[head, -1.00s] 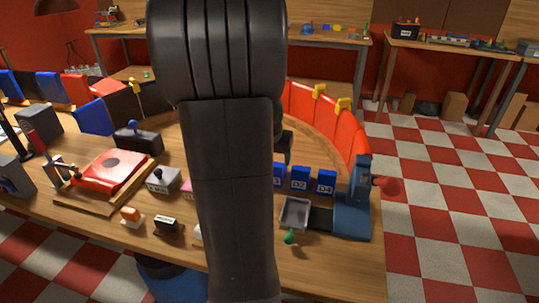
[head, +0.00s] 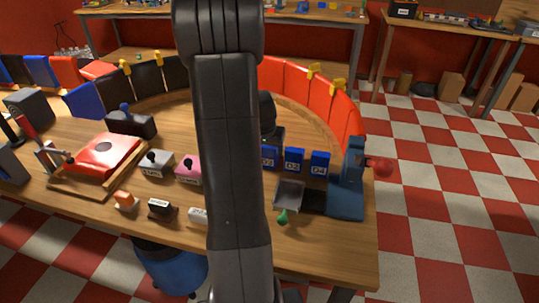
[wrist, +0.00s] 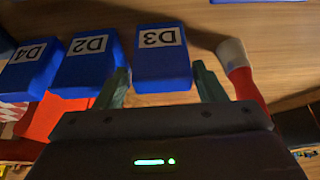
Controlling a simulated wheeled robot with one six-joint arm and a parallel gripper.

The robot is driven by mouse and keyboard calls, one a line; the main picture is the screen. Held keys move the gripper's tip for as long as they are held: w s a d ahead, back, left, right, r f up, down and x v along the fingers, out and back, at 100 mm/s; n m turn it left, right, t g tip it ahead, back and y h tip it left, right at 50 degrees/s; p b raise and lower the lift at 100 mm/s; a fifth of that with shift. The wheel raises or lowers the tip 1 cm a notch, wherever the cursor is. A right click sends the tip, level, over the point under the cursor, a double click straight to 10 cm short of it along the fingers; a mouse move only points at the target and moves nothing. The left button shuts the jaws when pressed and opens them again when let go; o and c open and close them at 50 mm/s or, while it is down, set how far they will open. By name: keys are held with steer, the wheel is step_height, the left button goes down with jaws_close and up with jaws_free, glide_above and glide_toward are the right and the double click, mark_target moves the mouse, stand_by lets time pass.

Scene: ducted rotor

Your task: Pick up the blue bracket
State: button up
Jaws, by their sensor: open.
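My gripper (wrist: 160,67) is open, with its greenish fingers apart on either side of the near end of a blue block labelled D3 (wrist: 163,67). I cannot tell whether the fingers touch it. Blue blocks D2 (wrist: 88,68) and D4 (wrist: 32,68) stand beside it. In the head view the row shows as D3 (head: 269,160), D2 (head: 293,161) and D4 (head: 319,163), right of my arm; the gripper itself is hidden there. I cannot tell which blue part is the bracket. A blue upright fixture (head: 346,190) with a red ball stands at the table's right edge.
A grey tray (head: 289,196) and a green-knobbed piece (head: 283,217) lie in front of the blocks. A red-and-white cylinder (wrist: 240,72) is close to the right finger. Red and black curved panels (head: 336,105) stand behind. Bare wood (head: 320,245) lies at the front right.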

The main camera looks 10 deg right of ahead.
steer(key=shift+w+x, duration=0.2)
steer(key=shift+x, duration=2)
steer(key=shift+r, duration=0.15)
steer(key=shift+c, duration=0.4)
steer(key=c, duration=0.7)
